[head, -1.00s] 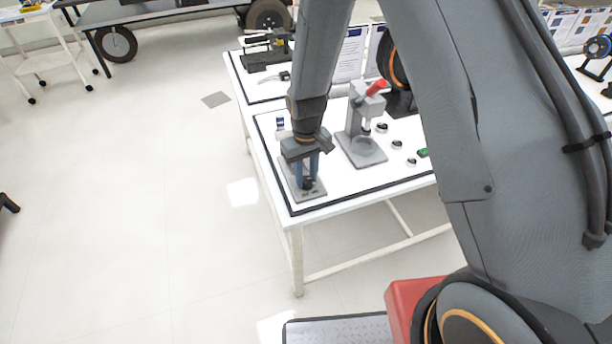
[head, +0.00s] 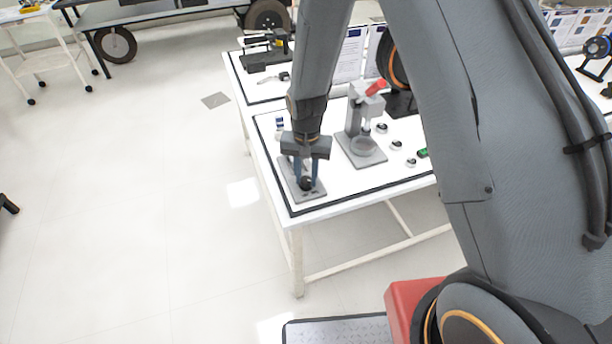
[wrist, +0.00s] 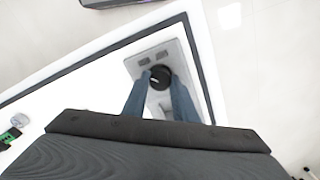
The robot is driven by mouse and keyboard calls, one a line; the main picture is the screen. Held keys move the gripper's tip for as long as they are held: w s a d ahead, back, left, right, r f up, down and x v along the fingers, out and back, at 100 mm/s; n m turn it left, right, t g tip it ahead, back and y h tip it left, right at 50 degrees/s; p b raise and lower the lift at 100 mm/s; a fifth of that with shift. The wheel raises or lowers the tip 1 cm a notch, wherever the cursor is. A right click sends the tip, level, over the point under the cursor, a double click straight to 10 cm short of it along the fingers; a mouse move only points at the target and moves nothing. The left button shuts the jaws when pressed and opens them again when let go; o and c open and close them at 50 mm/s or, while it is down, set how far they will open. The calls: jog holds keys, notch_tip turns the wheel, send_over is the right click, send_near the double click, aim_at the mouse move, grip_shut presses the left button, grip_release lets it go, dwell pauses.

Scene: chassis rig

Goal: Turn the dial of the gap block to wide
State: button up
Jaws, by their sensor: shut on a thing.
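The gap block (head: 312,193) is a grey plate near the front left corner of the white table, with a round black dial (head: 306,183) on it. In the wrist view the dial (wrist: 160,77) shows a short pale mark on its top, and the block (wrist: 184,56) has two darker grey label patches beyond the dial; I cannot read them. My gripper (head: 306,180) points down over the block, with its two blue fingers on either side of the dial. In the wrist view my gripper (wrist: 160,84) is shut on the dial.
A grey press stand (head: 362,150) with a red handle stands right of the block. Several small round parts (head: 397,145) and a green piece (head: 422,153) lie further right. A dark edging strip (head: 345,203) runs along the table. Open floor lies to the left.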

aim_at(306, 179)
dwell(0.4)
jog(key=o, duration=1)
jog(key=shift+o, duration=0.2)
jog(key=shift+r+b, duration=0.95)
jog(key=shift+r, duration=2.95)
jog(key=s+d+r+n, duration=0.1)
jog(key=s+d+r, duration=0.4)
jog(key=s+d, duration=0.2)
jog(key=s+d+r+n+t, duration=0.1)
jog(key=s+d+r+n, duration=0.1)
jog(key=s+d+r, duration=0.3)
jog(key=s+d, duration=0.3)
jog(key=shift+s+r, duration=0.2)
jog(key=shift+r, duration=0.15)
